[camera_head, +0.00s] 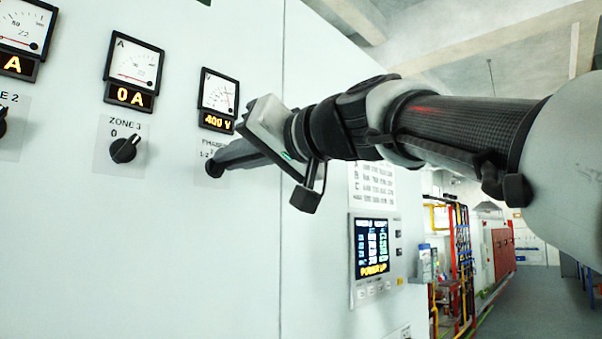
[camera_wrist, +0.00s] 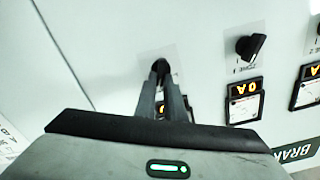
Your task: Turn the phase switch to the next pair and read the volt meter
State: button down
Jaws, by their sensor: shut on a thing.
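The phase switch (camera_head: 212,169) is a black knob on the pale cabinet front, under a "PHASE" label with "1-2" partly readable. My gripper (camera_head: 221,162) reaches in from the right and is shut on this knob. In the wrist view my gripper's fingers (camera_wrist: 160,76) meet at the dark knob (camera_wrist: 158,66); they hide much of it, so its pointer direction cannot be told. The volt meter (camera_head: 218,93) is directly above the switch. Its amber display (camera_head: 216,122) appears to read 400 V; the dial needle is too small to read exactly.
To the left are the ZONE 3 knob (camera_head: 125,149) and an ammeter (camera_head: 134,63) with its display at 0 A. A lit screen panel (camera_head: 372,256) is at lower right on the cabinet. An open aisle (camera_head: 545,300) runs beyond the cabinet at right.

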jog(key=shift+w+d+f+m, duration=0.1)
jog(key=shift+m, duration=1.9)
jog(key=c, duration=1.8)
grip_release()
jog(key=shift+c, duration=0.2)
jog(key=b+v, duration=0.3)
jog(key=v, duration=1.4)
jog(key=shift+d, duration=0.25)
jog(key=shift+f, duration=0.1)
